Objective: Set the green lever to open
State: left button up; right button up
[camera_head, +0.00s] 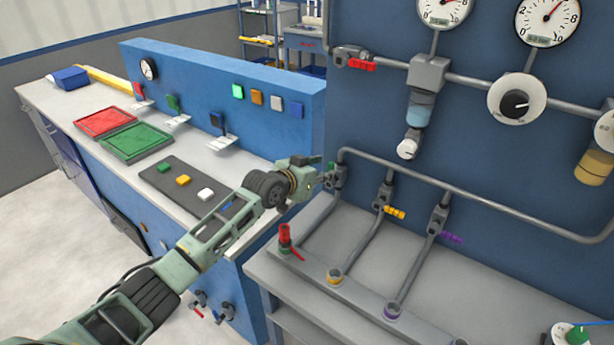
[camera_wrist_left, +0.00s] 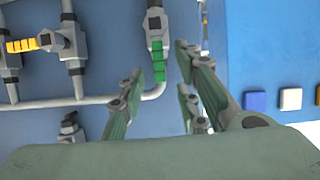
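The green lever (camera_wrist_left: 158,62) shows in the left wrist view on a grey valve (camera_wrist_left: 155,22). It appears to lie along the line of the grey pipe, unlike the yellow lever beside it. My left gripper (camera_wrist_left: 160,72) is open, with its fingers spread to either side of the lever in the picture. I cannot tell whether any finger touches it. In the head view my left gripper (camera_head: 322,175) is at the left end of the pipe run and mostly hides the green lever. My right gripper is not in view.
A yellow lever (camera_head: 394,212) and a purple lever (camera_head: 451,237) sit on the pipes to the right. A red lever (camera_head: 361,65) is above. The blue button panel (camera_head: 215,70) and a bench with red (camera_head: 106,121) and green trays (camera_head: 135,141) stand left.

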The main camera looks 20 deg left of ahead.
pick_arm(q)
jog(key=v, duration=0.7)
jog(key=shift+s, duration=0.3)
jog(key=shift+a+r, duration=0.1)
jog(key=shift+a, duration=0.05)
